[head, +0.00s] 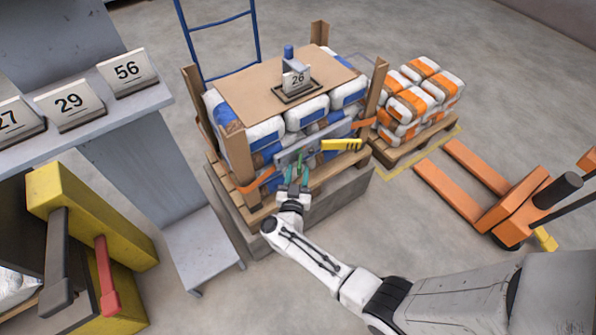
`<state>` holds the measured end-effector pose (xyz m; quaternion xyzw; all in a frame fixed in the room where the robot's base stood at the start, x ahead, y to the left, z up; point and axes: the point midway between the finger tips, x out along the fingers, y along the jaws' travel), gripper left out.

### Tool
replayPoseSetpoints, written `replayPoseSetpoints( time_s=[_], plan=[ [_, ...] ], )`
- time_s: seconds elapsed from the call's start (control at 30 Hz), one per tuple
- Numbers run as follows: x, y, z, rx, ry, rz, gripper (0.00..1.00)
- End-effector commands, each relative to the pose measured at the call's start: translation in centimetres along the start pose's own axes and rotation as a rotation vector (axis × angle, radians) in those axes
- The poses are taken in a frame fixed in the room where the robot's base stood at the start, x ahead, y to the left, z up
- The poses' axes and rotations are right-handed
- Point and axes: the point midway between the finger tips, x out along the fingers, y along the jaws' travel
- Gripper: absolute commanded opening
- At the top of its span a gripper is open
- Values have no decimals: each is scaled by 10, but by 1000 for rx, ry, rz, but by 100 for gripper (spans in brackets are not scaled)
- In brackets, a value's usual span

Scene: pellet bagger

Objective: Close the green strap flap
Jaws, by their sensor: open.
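In the head view, a small green piece (302,172), which looks like the green strap flap, is at the front of the strapped pallet load. My gripper (292,188) is open right in front of it, at the end of my white arm. The fingers partly cover the green piece, and I cannot tell whether they touch it. How far the flap stands open is too small to tell. A grey bar (290,155) and a yellow handle (342,144) lie just above it. An orange strap (258,183) runs across the load's front.
The wooden pallet (345,163) of white and blue sacks has corner posts and a cardboard top sheet (250,92). Orange sacks (415,100) stand behind right, an orange pallet jack (500,205) at right. A grey shelf (90,115) and yellow frame (95,215) stand left.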

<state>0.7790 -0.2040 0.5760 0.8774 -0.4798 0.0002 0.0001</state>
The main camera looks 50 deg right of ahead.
Motion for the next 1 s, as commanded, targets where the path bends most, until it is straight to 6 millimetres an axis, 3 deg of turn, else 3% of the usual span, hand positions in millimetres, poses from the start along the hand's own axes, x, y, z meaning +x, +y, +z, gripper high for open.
replayPoseSetpoints(
  time_s=[0.17,0.47,0.9,1.0],
  plan=[
    [14,1,1,1,0,2,40],
    [16,0,0,0,-1,0,40],
    [16,0,0,0,0,-1,0],
    [16,0,0,0,0,-1,0]
  ],
)
